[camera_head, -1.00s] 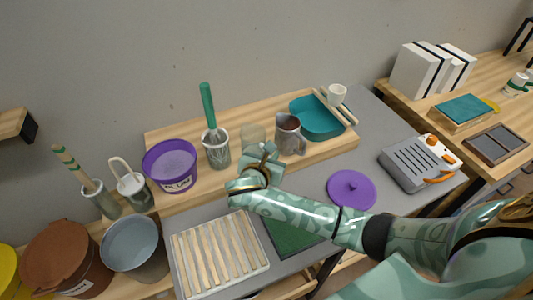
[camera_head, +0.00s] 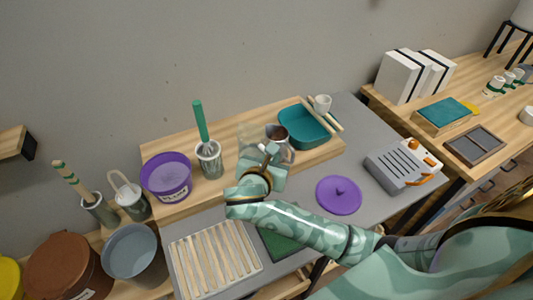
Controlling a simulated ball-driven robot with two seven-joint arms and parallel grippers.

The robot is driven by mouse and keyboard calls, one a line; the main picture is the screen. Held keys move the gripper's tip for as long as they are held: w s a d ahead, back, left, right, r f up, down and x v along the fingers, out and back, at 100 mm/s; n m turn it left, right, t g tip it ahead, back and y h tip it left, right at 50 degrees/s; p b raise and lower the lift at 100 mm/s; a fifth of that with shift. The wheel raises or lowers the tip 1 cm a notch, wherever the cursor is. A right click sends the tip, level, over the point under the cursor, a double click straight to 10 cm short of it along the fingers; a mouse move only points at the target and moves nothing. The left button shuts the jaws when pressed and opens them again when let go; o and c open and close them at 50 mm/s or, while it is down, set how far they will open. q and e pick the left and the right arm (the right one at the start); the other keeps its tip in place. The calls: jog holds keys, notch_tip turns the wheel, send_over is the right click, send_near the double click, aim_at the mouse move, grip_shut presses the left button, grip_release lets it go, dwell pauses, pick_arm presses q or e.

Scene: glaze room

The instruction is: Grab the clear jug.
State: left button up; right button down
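The clear jug (camera_head: 248,136) is a faint see-through vessel at the middle of the wooden riser, seen behind and above my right gripper (camera_head: 265,158). Its lower part is hidden by the gripper. My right arm comes in from the right, and its gripper overlaps the jug in the picture. The fingers are partly hidden by the hand, so I cannot tell whether they are around the jug or only in front of it. A metal jug with brown contents (camera_head: 278,134) stands just to the right, partly covered. My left gripper is not in view.
On the riser (camera_head: 180,142) stand a whisk in a glass cup (camera_head: 208,160), a purple bucket (camera_head: 167,185) and a teal basin (camera_head: 306,140). A slatted rack (camera_head: 212,258), a purple lid (camera_head: 339,195) and a grey device (camera_head: 398,165) lie in front. Grey tabletop is clear around the lid.

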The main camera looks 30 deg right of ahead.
jog(key=s+r+p, duration=0.2)
jog(key=s+r, duration=0.1)
jog(key=s, duration=0.5)
jog(key=shift+a+r, duration=0.15)
jog(key=shift+r, duration=0.1)
